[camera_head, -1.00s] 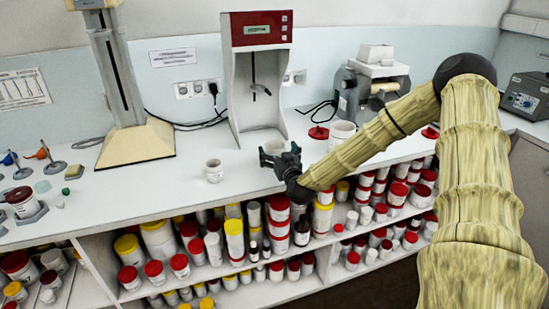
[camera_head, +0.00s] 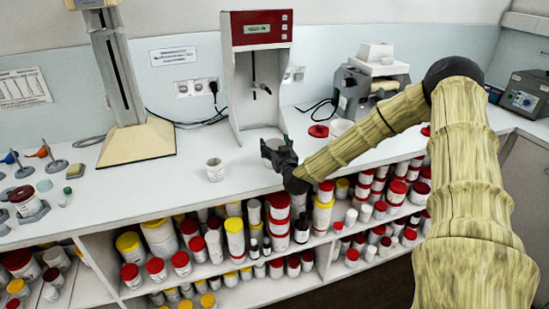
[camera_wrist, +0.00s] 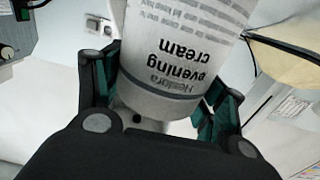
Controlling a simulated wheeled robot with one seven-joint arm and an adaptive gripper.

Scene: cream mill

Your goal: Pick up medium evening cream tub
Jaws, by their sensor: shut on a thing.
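The evening cream tub (camera_wrist: 180,50) fills the upper middle of the wrist view. It is white with dark lettering that reads "evening cream", upside down in the picture. My gripper (camera_wrist: 160,95) is shut on it, with a dark green-edged finger on each side. In the head view my gripper (camera_head: 277,153) is in front of the red and white mixer, over the counter. The held tub is not clearly distinguishable there against the white background.
A small white cup (camera_head: 215,170) stands on the counter (camera_head: 150,195), left of my gripper. The mixer (camera_head: 257,30) stands behind. A white tub (camera_head: 341,127) and a red lid (camera_head: 318,131) are partly near my arm. Shelves below hold several lidded jars (camera_head: 235,240).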

